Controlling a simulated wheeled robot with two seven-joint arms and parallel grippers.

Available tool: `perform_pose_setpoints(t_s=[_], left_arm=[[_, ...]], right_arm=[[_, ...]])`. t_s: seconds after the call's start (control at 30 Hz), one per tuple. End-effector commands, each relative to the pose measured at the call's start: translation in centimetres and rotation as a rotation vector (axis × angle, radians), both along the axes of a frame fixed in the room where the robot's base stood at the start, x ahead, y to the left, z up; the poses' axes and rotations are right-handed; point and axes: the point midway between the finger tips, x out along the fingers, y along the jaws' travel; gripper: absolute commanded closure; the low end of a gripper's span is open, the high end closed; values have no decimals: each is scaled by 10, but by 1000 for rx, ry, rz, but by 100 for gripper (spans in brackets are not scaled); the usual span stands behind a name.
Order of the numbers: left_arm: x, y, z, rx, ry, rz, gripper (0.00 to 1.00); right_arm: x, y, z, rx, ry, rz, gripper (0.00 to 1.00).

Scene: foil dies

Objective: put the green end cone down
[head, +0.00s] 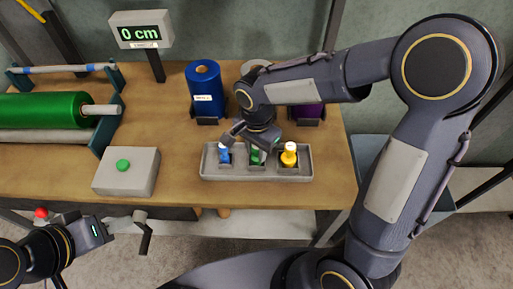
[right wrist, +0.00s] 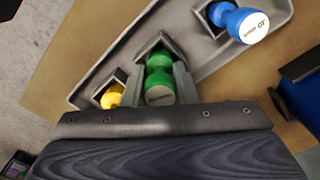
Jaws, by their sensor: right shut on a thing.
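The green end cone (right wrist: 159,80) sits at the middle pocket of the grey tray (head: 214,175), its lower part inside the pocket's raised walls. It also shows in the head view (head: 256,157), partly covered by my gripper. My right gripper (right wrist: 164,90) is shut on the green cone, one finger on each side. Whether the cone touches the pocket floor is hidden. A blue cone (head: 224,154) and a yellow cone (head: 289,154) stand in the pockets on either side. My left gripper (head: 140,232) hangs before the table's front edge, away from the tray; its finger gap is unclear.
A blue roll (head: 204,88) and a purple roll (head: 308,112) stand behind the tray. A box with a green button (head: 123,165) is to its left. A green foil roll (head: 42,110) lies at the far left; a display (head: 141,32) reads 0 cm. Bare table lies between box and tray.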

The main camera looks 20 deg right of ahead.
Motion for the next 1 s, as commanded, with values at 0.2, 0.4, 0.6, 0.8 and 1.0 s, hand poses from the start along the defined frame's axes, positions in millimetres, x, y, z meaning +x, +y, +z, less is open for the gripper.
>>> perform_pose_setpoints(t_s=[0.2, 0.4, 0.6, 0.8, 1.0], left_arm=[[0, 0, -4, 0, 0, 0, 64], [0, 0, -3, 0, 0, 0, 64], [0, 0, -3, 0, 0, 0, 64], [0, 0, 1, 0, 0, 0, 64], [0, 0, 2, 0, 0, 0, 64]], right_arm=[[0, 0, -3, 0, 0, -1, 98], [0, 0, -3, 0, 0, -1, 53], [0, 0, -3, 0, 0, -1, 53], [1, 0, 5, 0, -2, -1, 53], [1, 1, 43, 3, -8, -1, 53]])
